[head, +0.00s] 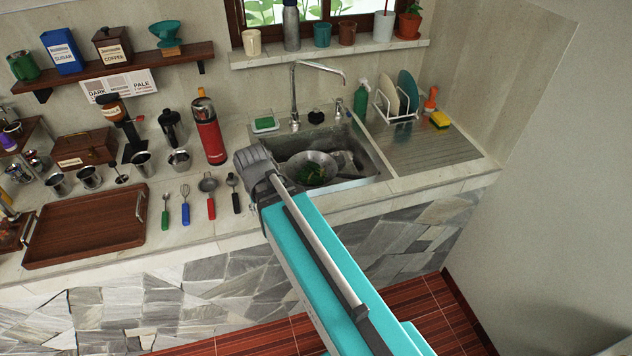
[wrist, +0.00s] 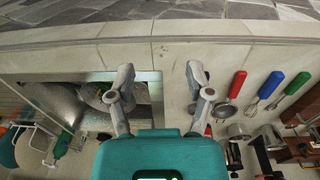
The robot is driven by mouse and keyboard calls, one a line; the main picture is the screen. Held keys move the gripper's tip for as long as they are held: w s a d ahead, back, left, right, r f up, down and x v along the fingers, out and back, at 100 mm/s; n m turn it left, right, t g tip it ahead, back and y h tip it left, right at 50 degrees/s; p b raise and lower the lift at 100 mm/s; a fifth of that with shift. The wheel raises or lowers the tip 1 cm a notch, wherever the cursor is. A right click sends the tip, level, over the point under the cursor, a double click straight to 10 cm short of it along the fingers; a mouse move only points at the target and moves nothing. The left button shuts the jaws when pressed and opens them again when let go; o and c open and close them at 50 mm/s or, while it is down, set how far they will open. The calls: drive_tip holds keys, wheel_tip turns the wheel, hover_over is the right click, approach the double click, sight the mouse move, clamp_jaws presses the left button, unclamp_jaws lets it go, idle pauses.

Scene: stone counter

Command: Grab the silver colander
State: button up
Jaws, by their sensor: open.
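The silver colander (head: 322,160) is a round metal bowl in the sink, with green leaves in it. Its left and lower parts are partly hidden by my arm in the head view. In the wrist view part of a metal bowl, apparently the colander (wrist: 92,94), shows in the sink left of my gripper, partly behind the left finger. My gripper (wrist: 159,76) is open and empty, with its fingers apart over the pale counter strip between the sink and the row of utensils. In the head view my arm's end is just left of the sink, and the fingers cannot be made out.
The sink (head: 366,177) has a tap (head: 294,95) behind it. A dish rack (head: 397,112) stands on the drainboard to the right. A red flask (head: 210,135), several utensils and a wooden tray (head: 85,231) are left of the sink.

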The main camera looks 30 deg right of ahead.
sight(348, 176)
drive_tip(key=w+d+f+m+h+b, duration=0.1)
drive_tip(key=w+d+f+m+b, duration=0.1)
drive_tip(key=w+d+m, duration=0.1)
drive_tip(key=w+d+f+m+h+b, duration=0.1)
drive_tip(key=w+d+f+m+b, duration=0.2)
drive_tip(key=d+m, duration=0.2)
drive_tip(key=w+d+f+m+t+h+b, duration=0.1)
drive_tip(key=w+d+f+m+b, duration=0.1)
drive_tip(key=d+m, duration=0.3)
drive_tip(key=shift+w+d+f+h+b, duration=0.15)
drive_tip(key=shift+w+d+b, duration=0.15)
drive_tip(key=shift+d, duration=0.45)
drive_tip(key=shift+w+d+h+b, duration=0.2)
drive_tip(key=shift+w+d, duration=0.1)
drive_tip(key=shift+d, duration=0.4)
drive_tip(key=w+d+f+m+h+b, duration=0.1)
drive_tip(key=w+d+f+m+b, duration=0.1)
drive_tip(key=d+m, duration=0.4)
drive_tip(key=w+d+f+m+h+b, duration=0.1)
drive_tip(key=d+m+b, duration=0.3)
drive_tip(key=d, duration=0.5)
drive_tip(key=shift+w+d+f+m+h, duration=0.4)
drive_tip(key=shift+w+m+h, duration=0.3)
drive_tip(key=shift+m, duration=0.3)
drive_tip(key=shift+b, duration=0.35)
